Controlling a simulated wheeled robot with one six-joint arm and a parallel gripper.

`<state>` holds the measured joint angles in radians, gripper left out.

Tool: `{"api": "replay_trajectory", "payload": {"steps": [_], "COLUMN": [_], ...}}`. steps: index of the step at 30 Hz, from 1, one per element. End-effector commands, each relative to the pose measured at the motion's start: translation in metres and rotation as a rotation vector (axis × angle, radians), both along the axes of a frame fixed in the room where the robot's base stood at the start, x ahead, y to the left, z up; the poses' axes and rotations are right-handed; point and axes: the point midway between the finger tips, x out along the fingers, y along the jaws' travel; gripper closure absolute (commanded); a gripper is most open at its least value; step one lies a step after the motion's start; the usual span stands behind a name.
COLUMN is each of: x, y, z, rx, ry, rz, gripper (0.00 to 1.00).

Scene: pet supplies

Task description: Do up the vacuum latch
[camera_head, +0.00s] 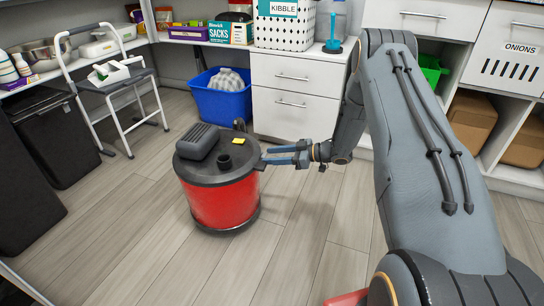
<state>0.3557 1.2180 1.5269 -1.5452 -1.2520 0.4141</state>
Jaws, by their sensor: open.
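The vacuum (221,204) is a red canister with a dark grey lid (199,168), standing upright on the floor left of centre. On the lid are a grey ribbed block, a dark round port and a small yellow piece (239,141). My gripper (267,156) reaches in from the right, its blue-grey fingers pointing left at the canister's right side, near the lid's edge. The fingers are apart, with nothing visible held. I cannot make out the latch clearly; it may be hidden behind the fingertips. Contact with the vacuum cannot be told.
A blue bin (224,104) stands behind the vacuum, beside white drawers (293,98). A step stool (118,91) and black bins (53,137) are at the left. Open shelving with brown boxes is at the right. The floor (125,220) in front and left of the vacuum is clear.

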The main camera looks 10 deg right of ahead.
Motion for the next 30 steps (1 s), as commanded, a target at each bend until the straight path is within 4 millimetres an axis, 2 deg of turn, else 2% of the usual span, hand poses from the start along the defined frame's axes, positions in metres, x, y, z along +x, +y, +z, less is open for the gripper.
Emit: {"api": "replay_trajectory", "payload": {"steps": [13, 18, 30], "x": [-0.030, -0.034, -0.034], "y": [-0.055, -0.062, -0.062], "z": [0.019, 0.021, 0.021], "rx": [0.000, 0.000, -0.001], "ry": [0.000, 0.000, 0.000], "rz": [-0.002, -0.001, -0.001], "gripper": [0.55, 0.55, 0.55]}}
